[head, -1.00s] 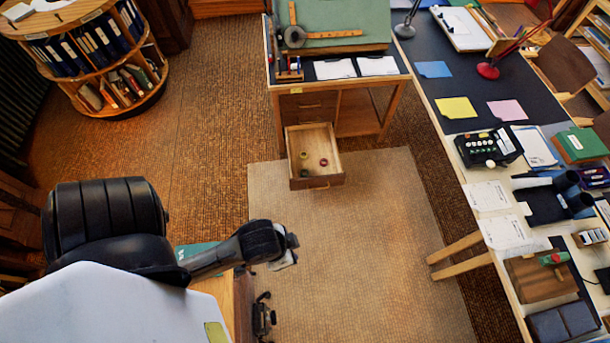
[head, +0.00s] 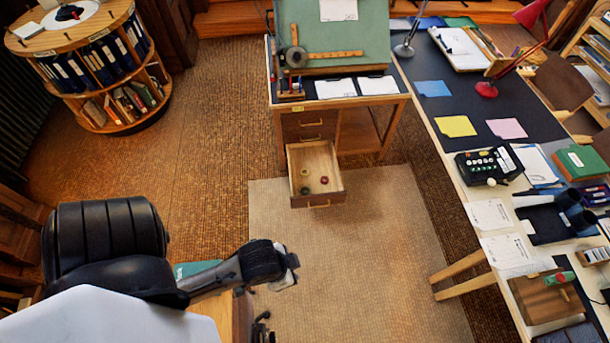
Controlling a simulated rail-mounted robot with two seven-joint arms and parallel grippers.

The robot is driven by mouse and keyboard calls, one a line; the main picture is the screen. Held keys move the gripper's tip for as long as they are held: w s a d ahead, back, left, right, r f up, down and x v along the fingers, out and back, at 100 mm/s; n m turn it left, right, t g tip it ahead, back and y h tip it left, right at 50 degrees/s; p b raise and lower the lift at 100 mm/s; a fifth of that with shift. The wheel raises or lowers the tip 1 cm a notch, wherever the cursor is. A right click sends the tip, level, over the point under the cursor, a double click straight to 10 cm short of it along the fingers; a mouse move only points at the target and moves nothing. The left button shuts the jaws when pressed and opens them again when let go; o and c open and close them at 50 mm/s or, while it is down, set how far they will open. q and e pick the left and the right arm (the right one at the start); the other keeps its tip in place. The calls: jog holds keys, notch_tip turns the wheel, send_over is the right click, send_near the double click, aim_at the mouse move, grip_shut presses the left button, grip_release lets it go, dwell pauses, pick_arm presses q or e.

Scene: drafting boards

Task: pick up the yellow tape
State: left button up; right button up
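An open drawer (head: 333,200) sticks out of the front of the drafting desk. Inside it lie small rolls: a yellowish roll that looks like the yellow tape (head: 305,172), a red roll (head: 323,180) and a dark roll (head: 305,190). The yellowish one lies toward the back left of the drawer, apart from the others. My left gripper (head: 285,280) is in the lower middle of the head view, over the beige rug and well short of the drawer. Its fingers are small and seen from behind, so I cannot tell whether they are open.
A long table (head: 455,195) with papers, a black keypad device (head: 487,167) and a wooden box (head: 545,298) runs along the right. A round bookshelf (head: 62,42) stands at the far left. The rug (head: 350,265) before the drawer is clear.

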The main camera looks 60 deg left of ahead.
dwell(0.4)
pick_arm(q)
jog(key=o, duration=0.4)
jog(key=shift+a, duration=0.2)
jog(key=o, duration=0.6)
jog(key=shift+d, duration=0.1)
